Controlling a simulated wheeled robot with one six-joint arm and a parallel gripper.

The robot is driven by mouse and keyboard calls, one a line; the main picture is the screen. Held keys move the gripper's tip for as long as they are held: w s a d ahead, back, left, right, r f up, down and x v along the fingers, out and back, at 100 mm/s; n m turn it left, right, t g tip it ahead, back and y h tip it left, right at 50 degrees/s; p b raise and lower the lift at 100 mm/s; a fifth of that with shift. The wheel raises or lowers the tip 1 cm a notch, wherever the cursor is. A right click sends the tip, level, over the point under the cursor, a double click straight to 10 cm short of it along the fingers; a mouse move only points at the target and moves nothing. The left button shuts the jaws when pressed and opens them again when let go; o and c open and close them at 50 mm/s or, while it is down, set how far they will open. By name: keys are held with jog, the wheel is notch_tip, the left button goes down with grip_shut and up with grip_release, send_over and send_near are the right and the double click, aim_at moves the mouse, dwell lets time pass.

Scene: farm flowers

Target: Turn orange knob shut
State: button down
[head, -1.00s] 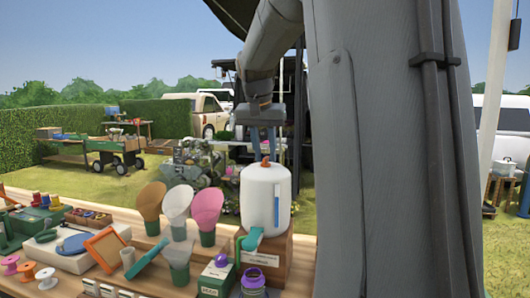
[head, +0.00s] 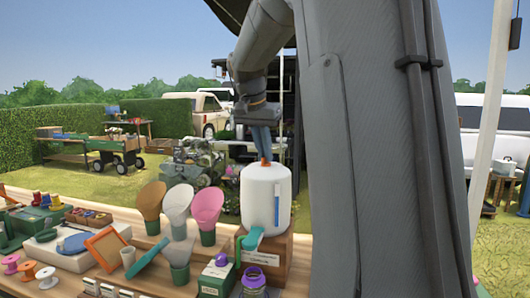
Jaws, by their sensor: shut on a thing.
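A white rounded tank (head: 265,200) with a vertical blue-grey sight strip stands on a brown wooden box (head: 268,255). A small orange knob (head: 265,162) sits on top of the tank. A teal spout or lever (head: 252,239) sticks out low on its front. My gripper (head: 264,154) points down from above, and its blue-grey fingers are shut on the orange knob. The fingers hide the upper part of the knob. The knob's exact angle is too small to tell.
Left of the tank stand several cone-shaped cups, tan, white and pink (head: 207,207). A green box (head: 216,276) and a purple-rimmed jar (head: 253,280) stand in front. My arm hides the right side.

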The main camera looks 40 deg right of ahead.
jog(key=m+g, duration=0.1)
jog(key=m, duration=0.2)
jog(key=shift+w+m+h, duration=0.15)
jog(key=shift+m+h, duration=0.15)
jog(key=m+g, duration=0.1)
jog(key=m, duration=0.2)
jog(key=shift+w+m+g+p, duration=0.1)
jog(key=shift+m+g+p, duration=0.3)
jog(key=m, duration=0.2)
jog(key=m+g+p, duration=0.1)
jog(key=m, duration=0.1)
jog(key=shift+w+g, duration=0.15)
jog(key=shift+g, duration=0.15)
jog(key=shift+d+m+g+y+p, duration=0.1)
jog(key=shift+m+g+y+p, duration=0.6)
jog(key=shift+m, duration=1.2)
jog(key=c, duration=1.9)
grip_release()
jog(key=shift+o, duration=0.2)
jog(key=shift+w+r, duration=0.1)
jog(key=shift+r, duration=0.05)
